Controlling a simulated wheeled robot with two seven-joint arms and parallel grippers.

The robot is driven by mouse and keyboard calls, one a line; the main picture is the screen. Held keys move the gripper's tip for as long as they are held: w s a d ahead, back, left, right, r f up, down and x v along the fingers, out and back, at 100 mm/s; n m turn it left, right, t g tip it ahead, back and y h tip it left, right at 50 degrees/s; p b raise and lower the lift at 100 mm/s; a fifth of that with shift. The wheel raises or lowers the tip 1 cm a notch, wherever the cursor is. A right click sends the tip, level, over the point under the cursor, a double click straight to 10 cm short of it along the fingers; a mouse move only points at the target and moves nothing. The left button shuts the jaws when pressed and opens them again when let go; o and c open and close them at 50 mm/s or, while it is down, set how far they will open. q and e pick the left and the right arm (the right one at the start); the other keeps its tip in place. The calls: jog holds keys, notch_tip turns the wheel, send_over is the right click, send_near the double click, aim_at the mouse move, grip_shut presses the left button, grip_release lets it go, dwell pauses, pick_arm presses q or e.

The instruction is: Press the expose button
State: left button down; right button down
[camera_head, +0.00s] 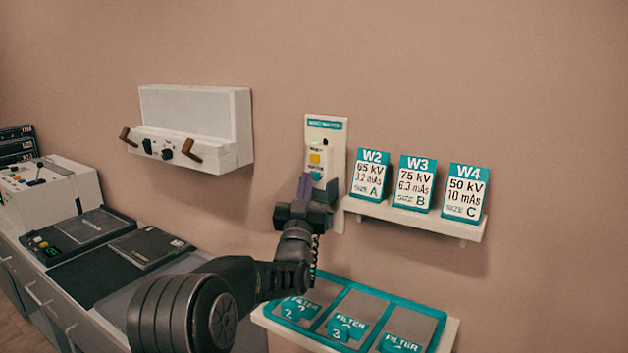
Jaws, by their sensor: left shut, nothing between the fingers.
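A white wall plate (338,135) with a teal header holds a pale control unit. The unit carries a yellow button (315,158) and a teal button (316,175) below it. The lettering is too small to tell which is the expose button. My left gripper (305,183) is shut and empty, pointing up at the wall plate. Its tip appears just below and left of the teal button, and it hides the lower part of the unit. I cannot tell whether it touches anything. A coiled cord hangs behind my left wrist. My right gripper is out of view.
A shelf (405,214) right of the plate bears cards W2, W3 and W4. Below, a teal-edged tray (386,295) holds filter pieces. A white wall box (195,110) with two brown handles hangs left. A counter with a console (50,190) stands at far left.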

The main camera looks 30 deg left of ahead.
pick_arm(q)
jog(key=shift+w+b, duration=0.3)
jog(key=shift+w, duration=0.25)
dwell(0.8)
jog(key=shift+s+f+b, duration=0.15)
jog(key=shift+s+b, duration=0.35)
jog(key=shift+b, duration=0.15)
jog(key=shift+s, duration=0.35)
jog(key=shift+s+b, duration=0.1)
jog(key=shift+b, duration=0.2)
jog(key=s+b, duration=0.3)
jog(key=s, duration=0.2)
